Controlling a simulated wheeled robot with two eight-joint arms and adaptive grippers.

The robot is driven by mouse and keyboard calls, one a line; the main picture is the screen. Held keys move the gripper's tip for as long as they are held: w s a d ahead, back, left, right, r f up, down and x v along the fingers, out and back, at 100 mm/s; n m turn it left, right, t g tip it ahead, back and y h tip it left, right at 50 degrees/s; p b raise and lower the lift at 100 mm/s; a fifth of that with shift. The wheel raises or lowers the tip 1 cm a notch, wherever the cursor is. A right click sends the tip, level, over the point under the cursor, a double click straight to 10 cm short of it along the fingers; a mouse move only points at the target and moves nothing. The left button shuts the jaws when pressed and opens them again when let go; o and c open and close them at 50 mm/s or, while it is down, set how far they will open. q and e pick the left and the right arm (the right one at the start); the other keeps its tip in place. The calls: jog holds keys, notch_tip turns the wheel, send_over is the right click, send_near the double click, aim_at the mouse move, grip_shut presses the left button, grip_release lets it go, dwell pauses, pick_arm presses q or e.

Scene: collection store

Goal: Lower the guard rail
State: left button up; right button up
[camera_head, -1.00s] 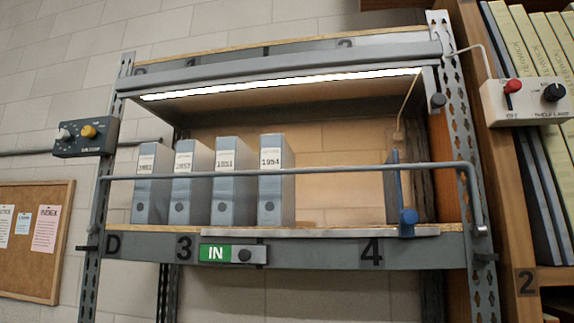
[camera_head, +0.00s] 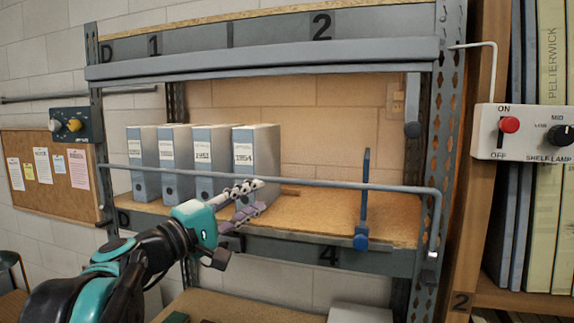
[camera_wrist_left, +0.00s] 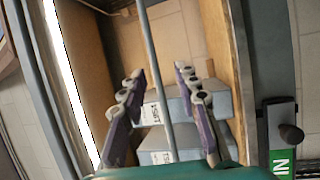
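The guard rail (camera_head: 330,184) is a thin grey bar across the front of the shelf, raised above the shelf board, in front of the binders. Its right end bends down to a mount (camera_head: 432,254) on the right upright. My left gripper (camera_head: 258,196) is at the rail, near the 1954 binder. In the left wrist view the rail (camera_wrist_left: 153,55) runs between the two spread fingers of the gripper (camera_wrist_left: 160,85); I cannot tell any contact. A green IN slider plate (camera_wrist_left: 283,150) shows at lower right in that view. My right gripper is out of view.
Several grey binders (camera_head: 257,155) stand on the shelf behind the rail. A blue upright divider (camera_head: 363,200) stands to the right. A lamp hood (camera_head: 270,62) crosses above. Control boxes hang left (camera_head: 70,124) and right (camera_head: 525,133). The shelf between binders and divider is mostly clear.

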aim_at(273, 181)
pick_arm(q)
jog(key=shift+w+d+r, duration=0.1)
jog(key=shift+w+r, duration=0.45)
jog(key=shift+r, duration=0.1)
jog(key=p+x, duration=0.2)
jog(key=x, duration=0.4)
jog(key=shift+w+d, duration=0.2)
jog(key=shift+a, duration=0.1)
grip_shut()
